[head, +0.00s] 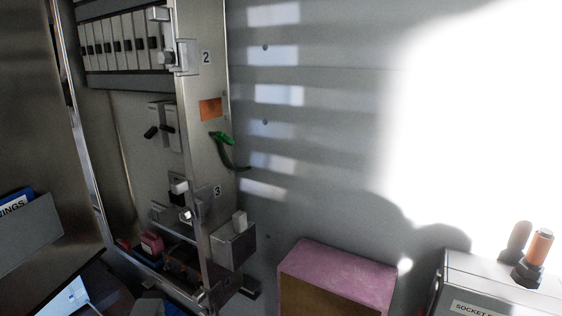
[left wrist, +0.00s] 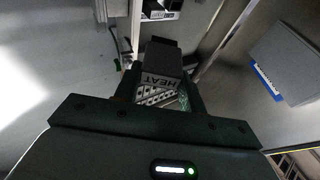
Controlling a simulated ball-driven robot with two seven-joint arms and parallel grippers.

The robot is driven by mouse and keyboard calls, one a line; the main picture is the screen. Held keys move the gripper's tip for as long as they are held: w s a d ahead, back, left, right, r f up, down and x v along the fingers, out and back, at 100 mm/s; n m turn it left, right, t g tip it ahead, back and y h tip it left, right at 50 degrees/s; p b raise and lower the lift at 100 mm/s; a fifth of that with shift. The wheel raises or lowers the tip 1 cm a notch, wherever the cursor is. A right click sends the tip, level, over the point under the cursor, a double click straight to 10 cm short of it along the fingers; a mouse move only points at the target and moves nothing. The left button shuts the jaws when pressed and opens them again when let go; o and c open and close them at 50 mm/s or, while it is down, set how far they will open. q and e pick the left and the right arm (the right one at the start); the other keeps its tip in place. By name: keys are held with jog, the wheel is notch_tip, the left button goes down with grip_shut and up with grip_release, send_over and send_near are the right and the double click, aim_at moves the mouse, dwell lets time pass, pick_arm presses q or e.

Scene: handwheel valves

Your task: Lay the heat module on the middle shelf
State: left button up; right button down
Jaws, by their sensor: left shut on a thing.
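The heat module (left wrist: 162,62) is a dark block with a white label reading HEAT. It shows in the middle of the left wrist view, between the fingers of my left gripper (left wrist: 159,80), which is shut on it. In the head view I cannot make out the module or my left gripper. An open metal cabinet (head: 191,85) stands at the left there, with a small ledge (head: 176,232) low inside it. I cannot tell which surface is the middle shelf. My right gripper is in neither view.
A pink-topped block (head: 338,266) and a grey SOCKET box (head: 500,285) stand at the lower right. A grey bin (head: 28,236) is at the left edge.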

pick_arm(q)
jog(key=shift+m+h, duration=0.4)
jog(key=shift+h, duration=0.3)
jog(key=s+f, duration=0.1)
jog(key=s+d+f, duration=0.1)
jog(key=s+f, duration=0.1)
jog(key=f, duration=0.1)
jog(key=shift+s+d, duration=0.2)
jog(key=shift+d, duration=0.1)
